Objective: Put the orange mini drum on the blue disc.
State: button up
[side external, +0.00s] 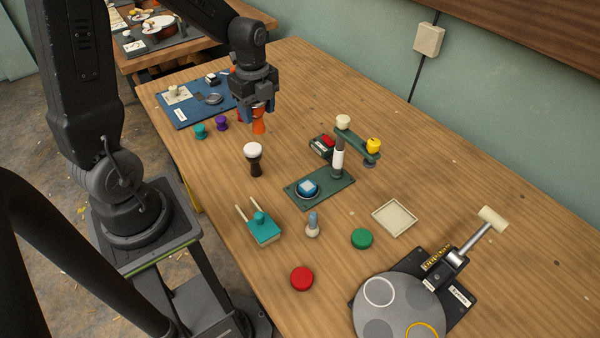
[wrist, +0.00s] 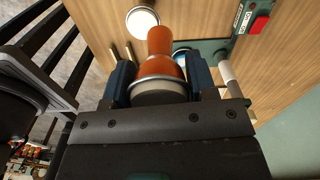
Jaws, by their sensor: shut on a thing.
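The orange mini drum (side external: 259,124) is in my gripper (side external: 258,108), between the two blue fingers. In the wrist view the orange drum (wrist: 166,68) sits between the fingertips of my gripper (wrist: 160,78), its pale head toward the wrist and its narrow orange body pointing away. Its gap above the table is hard to judge. The blue disc (side external: 307,196) is on a green base at mid-table, right of and nearer the side camera than my gripper. In the wrist view the drum and finger mostly hide that area.
A dark goblet drum with a white head (side external: 254,160) stands between my gripper and the green base (side external: 333,191). A post with a side arm (side external: 358,145) rises from that base. Small teal (side external: 200,131) and purple (side external: 221,123) drums stand left, by a blue board (side external: 185,112).

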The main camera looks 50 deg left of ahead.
jog(key=d+m, duration=0.1)
jog(key=d, duration=0.3)
send_over(308, 186)
jog(key=shift+f, duration=5.15)
jog(key=shift+f, duration=0.15)
jog(key=o, duration=0.9)
